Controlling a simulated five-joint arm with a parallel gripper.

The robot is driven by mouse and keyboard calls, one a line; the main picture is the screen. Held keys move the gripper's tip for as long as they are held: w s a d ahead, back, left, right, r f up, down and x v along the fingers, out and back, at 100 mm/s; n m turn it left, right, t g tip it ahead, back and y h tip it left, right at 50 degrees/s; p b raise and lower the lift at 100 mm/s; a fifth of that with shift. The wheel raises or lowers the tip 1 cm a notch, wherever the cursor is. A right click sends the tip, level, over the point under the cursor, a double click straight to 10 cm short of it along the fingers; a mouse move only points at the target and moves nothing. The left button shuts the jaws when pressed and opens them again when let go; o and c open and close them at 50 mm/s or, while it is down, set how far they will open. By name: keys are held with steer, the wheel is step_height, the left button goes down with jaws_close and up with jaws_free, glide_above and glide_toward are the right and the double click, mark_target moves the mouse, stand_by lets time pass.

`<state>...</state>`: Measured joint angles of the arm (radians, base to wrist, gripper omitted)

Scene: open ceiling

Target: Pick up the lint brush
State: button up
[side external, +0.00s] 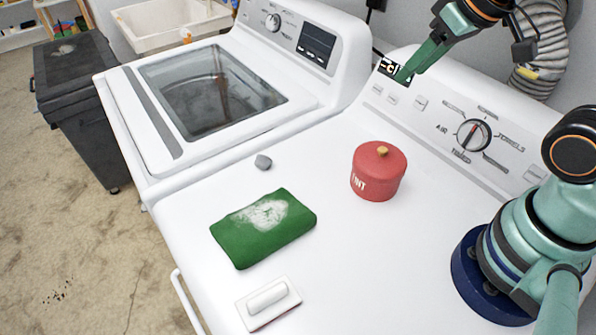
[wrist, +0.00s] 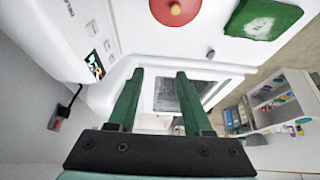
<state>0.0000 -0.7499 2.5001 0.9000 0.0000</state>
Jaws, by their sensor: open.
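A white block with a rounded raised grip, which looks like the lint brush (side external: 268,302), lies on the white machine top near its front edge. I do not see it in the wrist view. My gripper (side external: 403,76) is raised at the back, in front of the control panel, far from the brush. In the wrist view its two green fingers (wrist: 156,74) are apart with nothing between them.
A green cloth (side external: 255,241) with pale lint lies behind the brush. A small grey lump (side external: 263,162) lies near the left edge. A glass-lidded washer (side external: 165,150) adjoins at left.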

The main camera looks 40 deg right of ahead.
steer(key=o, duration=0.8)
steer(key=n+g, duration=0.6)
steer(key=n, duration=1.1)
glide_toward(267, 294)
steer(key=f, duration=0.5)
steer(key=shift+s+d+f, duration=0.1)
steer(key=shift+s+d, duration=0.1)
steer(key=shift+a+f, duration=0.15)
steer(key=shift+f, duration=1.35)
steer(key=shift+a+f, duration=0.1)
steer(key=shift+f, duration=1.45)
